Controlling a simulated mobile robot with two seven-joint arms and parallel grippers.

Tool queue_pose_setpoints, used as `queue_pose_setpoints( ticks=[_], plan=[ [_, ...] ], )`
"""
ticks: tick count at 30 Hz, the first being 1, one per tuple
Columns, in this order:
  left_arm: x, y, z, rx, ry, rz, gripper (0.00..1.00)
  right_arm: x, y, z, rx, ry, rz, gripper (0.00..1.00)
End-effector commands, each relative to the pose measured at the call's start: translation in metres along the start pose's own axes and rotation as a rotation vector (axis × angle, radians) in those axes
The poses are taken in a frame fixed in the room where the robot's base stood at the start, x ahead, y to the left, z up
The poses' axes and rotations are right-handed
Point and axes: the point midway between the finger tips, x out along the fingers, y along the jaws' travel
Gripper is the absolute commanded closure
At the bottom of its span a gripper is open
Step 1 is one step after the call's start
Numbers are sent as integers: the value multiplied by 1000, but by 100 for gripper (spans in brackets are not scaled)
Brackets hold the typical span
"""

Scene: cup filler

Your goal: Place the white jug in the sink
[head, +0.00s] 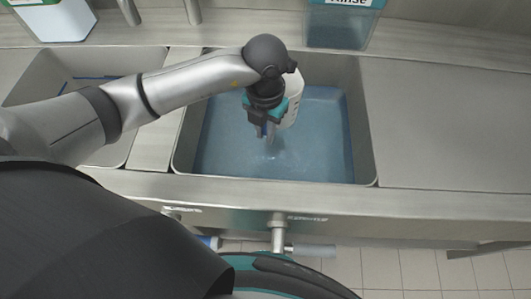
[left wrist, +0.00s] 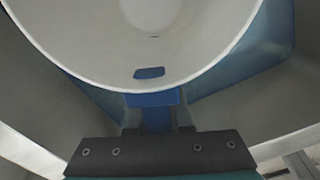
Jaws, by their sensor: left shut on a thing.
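The white jug (head: 291,101) is in my left gripper (head: 265,128), over the sink (head: 366,150) that holds blue water. In the head view the gripper and wrist hide much of the jug. In the left wrist view the jug's round open rim and pale inside (left wrist: 150,40) fill the upper middle. The left gripper (left wrist: 157,122) is shut on the jug's blue handle just below the rim. Whether the jug's bottom touches the water or the sink floor cannot be told. My right gripper is not in view.
A second basin (head: 70,85) lies to the left, partly behind my arm. A flat steel counter (head: 445,125) is clear on the right. A clear bin labelled "Rinse" (head: 338,28) stands behind the sink. A white and teal container (head: 55,20) is at the back left.

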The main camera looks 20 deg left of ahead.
Motion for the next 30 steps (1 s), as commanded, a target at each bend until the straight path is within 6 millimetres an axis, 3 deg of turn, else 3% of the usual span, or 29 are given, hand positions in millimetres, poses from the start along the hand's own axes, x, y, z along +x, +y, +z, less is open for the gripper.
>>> queue_pose_setpoints(
  ticks=[1,3,7,14,21,30],
  plan=[
    [18,-1,-1,0,4,-1,100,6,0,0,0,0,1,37],
    [34,-1,-1,0,3,-1,100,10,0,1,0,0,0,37],
    [56,0,0,0,2,0,100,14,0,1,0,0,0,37],
    [71,-1,0,1,0,-1,100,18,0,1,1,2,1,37],
    [106,-1,0,1,1,0,100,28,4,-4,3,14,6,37],
    [108,0,0,1,-2,-1,100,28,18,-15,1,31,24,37]
  ],
)
